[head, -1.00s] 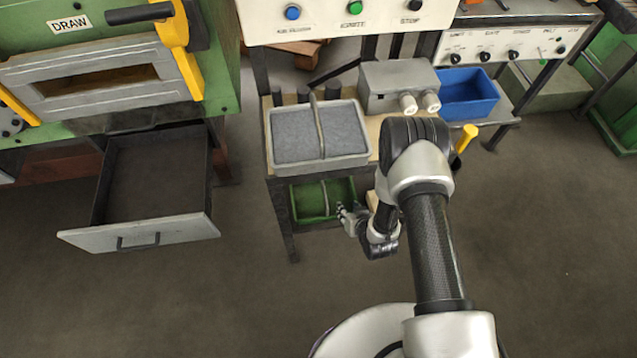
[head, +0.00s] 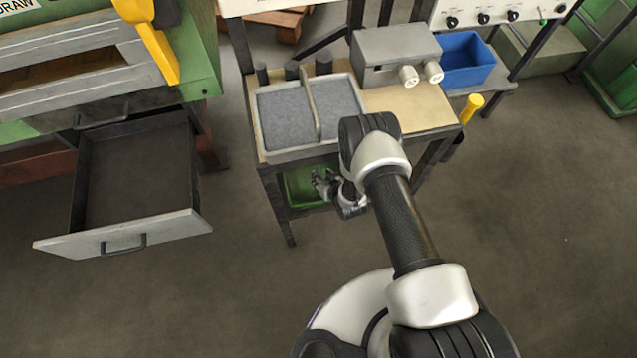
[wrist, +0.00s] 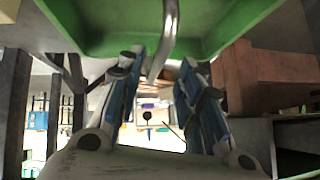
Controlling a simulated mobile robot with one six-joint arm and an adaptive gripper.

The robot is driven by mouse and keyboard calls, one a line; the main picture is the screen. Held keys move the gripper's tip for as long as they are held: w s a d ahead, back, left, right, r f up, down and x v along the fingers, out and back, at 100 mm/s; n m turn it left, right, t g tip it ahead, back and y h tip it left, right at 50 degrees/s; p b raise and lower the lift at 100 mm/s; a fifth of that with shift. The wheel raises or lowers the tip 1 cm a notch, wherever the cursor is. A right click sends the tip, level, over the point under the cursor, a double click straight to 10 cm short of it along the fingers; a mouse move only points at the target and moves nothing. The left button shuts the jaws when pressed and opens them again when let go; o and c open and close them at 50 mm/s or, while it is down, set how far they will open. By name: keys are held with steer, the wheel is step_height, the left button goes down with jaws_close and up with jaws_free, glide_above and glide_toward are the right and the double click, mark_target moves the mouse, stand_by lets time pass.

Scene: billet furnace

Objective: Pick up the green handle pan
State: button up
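The green pan (head: 303,197) sits on the lower shelf under the workbench, partly hidden by the bench top and my arm. In the wrist view the green pan (wrist: 105,40) fills the top, and its grey metal handle (wrist: 168,40) comes down from it. My gripper (head: 318,182) is at the pan's right side, below the bench top. In the wrist view my gripper (wrist: 162,72) is open, its two fingers apart, with the handle's end showing between them. I cannot tell whether a finger touches the handle.
A grey pan (head: 285,115) with a bar handle stands on the workbench (head: 405,100) right above. A grey box (head: 395,55) and a blue bin (head: 466,60) are at the right. An open drawer (head: 125,238) juts out at left. The floor in front is clear.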

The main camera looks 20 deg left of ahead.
mark_target(319, 171)
steer(key=b+x, duration=0.2)
steer(key=x, duration=0.1)
steer(key=b+x, duration=0.1)
steer(key=x, duration=0.1)
steer(key=shift+w+a+r, duration=0.1)
steer(key=shift+w+r, duration=0.05)
steer(key=shift+w, duration=0.3)
steer(key=shift+r, duration=0.1)
steer(key=shift+c, duration=0.4)
jaws_close()
steer(key=shift+w, duration=0.1)
